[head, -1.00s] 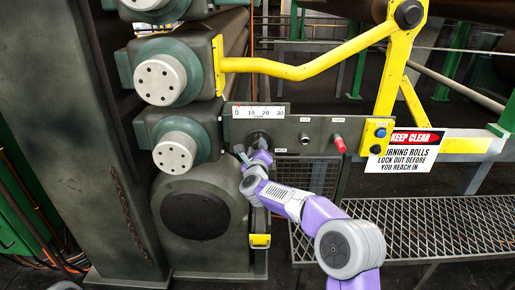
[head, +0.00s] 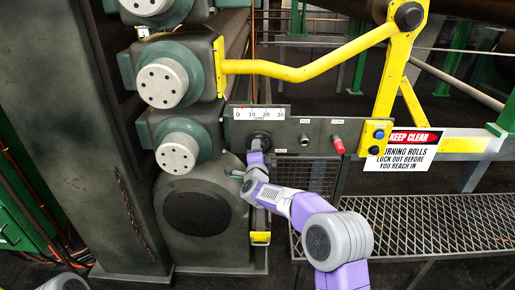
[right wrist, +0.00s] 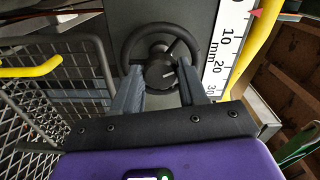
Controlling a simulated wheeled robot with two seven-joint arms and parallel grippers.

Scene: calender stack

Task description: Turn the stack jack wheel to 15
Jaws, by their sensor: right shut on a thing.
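The jack wheel (head: 259,139) is a small dark handwheel on the grey panel below the scale. In the right wrist view the wheel (right wrist: 162,43) shows its round rim, spokes and dark hub with a light mark. My right gripper (head: 257,150) is at the wheel; its two grey fingers (right wrist: 160,70) stand on either side of the hub and are shut on it. The white millimetre scale (head: 259,113) runs from 0 to 30, and its red pointer (head: 242,107) is a little right of 0. My left gripper is not in view.
A red knob (head: 338,145) and a yellow box with a blue button (head: 379,133) are to the right on the panel. Green-grey roll housings (head: 170,75) stand left. A yellow bar (head: 300,70) crosses above. A grated walkway (head: 430,225) lies lower right.

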